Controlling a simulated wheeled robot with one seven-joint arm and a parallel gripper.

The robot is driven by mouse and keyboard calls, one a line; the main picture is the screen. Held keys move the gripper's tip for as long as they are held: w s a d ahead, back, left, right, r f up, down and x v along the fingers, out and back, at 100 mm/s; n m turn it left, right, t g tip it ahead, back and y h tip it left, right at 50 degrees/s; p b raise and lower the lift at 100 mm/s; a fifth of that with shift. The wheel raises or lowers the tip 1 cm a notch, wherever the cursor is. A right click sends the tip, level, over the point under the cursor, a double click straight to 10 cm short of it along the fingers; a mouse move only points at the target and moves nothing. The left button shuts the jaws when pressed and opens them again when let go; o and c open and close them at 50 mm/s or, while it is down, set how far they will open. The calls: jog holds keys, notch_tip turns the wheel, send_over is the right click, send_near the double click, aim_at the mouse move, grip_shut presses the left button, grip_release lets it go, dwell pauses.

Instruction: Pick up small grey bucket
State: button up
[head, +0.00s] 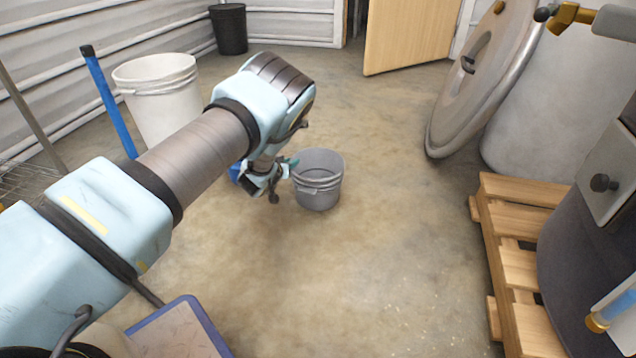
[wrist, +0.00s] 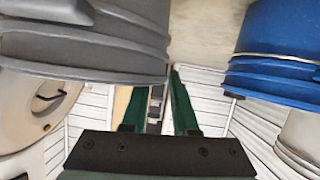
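The small grey bucket (head: 318,190) stands upright on the concrete floor near the middle of the head view. My gripper (head: 288,168) is low, just left of the bucket at about rim height. In the wrist view the grey bucket (wrist: 85,40) fills the upper left, upside down in the picture. My gripper (wrist: 158,100) shows two green fingers spread apart, with only background visible between them. The bucket's ridged rim overlaps the left fingertip area. I cannot tell whether a finger touches it.
A blue bucket (wrist: 275,45) is close by, mostly hidden behind my gripper in the head view. A large white bucket (head: 160,95) stands at the left, a black bin (head: 229,30) at the back. A wooden pallet (head: 505,225) is at the right.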

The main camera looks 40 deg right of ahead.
grip_shut()
jog(key=shift+a+f, duration=0.1)
jog(key=shift+f, duration=0.05)
dwell(0.9)
